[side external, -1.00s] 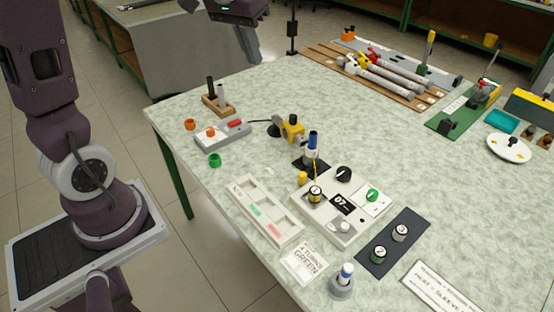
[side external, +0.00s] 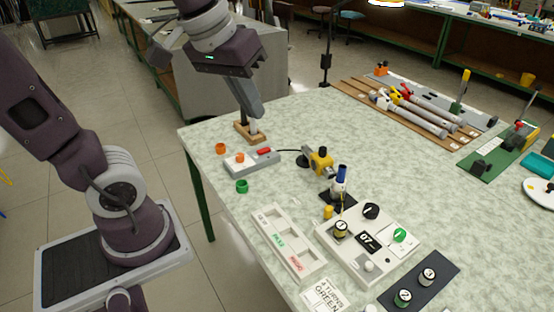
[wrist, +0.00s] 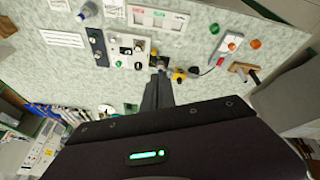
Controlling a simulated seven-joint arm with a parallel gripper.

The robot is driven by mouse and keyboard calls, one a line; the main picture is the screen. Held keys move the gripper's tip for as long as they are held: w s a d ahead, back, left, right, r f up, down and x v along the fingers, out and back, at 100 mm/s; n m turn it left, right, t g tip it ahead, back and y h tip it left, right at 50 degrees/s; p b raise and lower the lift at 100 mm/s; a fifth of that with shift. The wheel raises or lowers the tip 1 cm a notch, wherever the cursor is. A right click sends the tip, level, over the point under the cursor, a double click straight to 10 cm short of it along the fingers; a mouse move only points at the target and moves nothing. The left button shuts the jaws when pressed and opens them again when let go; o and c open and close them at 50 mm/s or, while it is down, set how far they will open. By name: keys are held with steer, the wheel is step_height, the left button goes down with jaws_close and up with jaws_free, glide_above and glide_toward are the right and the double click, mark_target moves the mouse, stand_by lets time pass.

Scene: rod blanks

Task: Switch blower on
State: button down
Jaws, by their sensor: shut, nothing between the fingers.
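A yellow and black device (side external: 320,160), which looks like the blower, stands on the table; it also shows in the wrist view (wrist: 180,76). A dark cable links it to a grey box (side external: 238,163) with a red switch (side external: 264,151) and an orange knob (side external: 240,157). The box shows in the wrist view (wrist: 229,46) too. I cannot tell the red switch's position. My gripper (side external: 257,112) is shut and empty. In the side view its fingers overlap the wooden peg holder (side external: 243,139) behind the grey box and hide part of its pegs.
Orange (side external: 221,148) and green (side external: 242,186) rings lie near the box. A blue-topped bottle (side external: 341,181) stands on a black base beside the yellow device. A white panel with knobs (side external: 350,258) and a compartment tray (side external: 300,262) lie in front.

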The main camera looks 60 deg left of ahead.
steer(key=w+a+f+n+g, duration=0.1)
steer(key=w+a+f+n, duration=0.1)
steer(key=w+a+n, duration=0.5)
steer(key=n+g+y, duration=0.3)
steer(key=n+g, duration=0.1)
steer(key=n, duration=0.3)
glide_above(261, 150)
steer(key=d, duration=0.4)
step_height(261, 150, down, 19)
steer(key=shift+s+a, duration=0.1)
steer(key=x, duration=0.8)
steer(key=d+x, duration=0.1)
steer(key=x, duration=0.3)
steer(key=shift+w+a+f, duration=0.1)
steer(key=shift+w+f, duration=0.1)
steer(key=shift+f, duration=0.85)
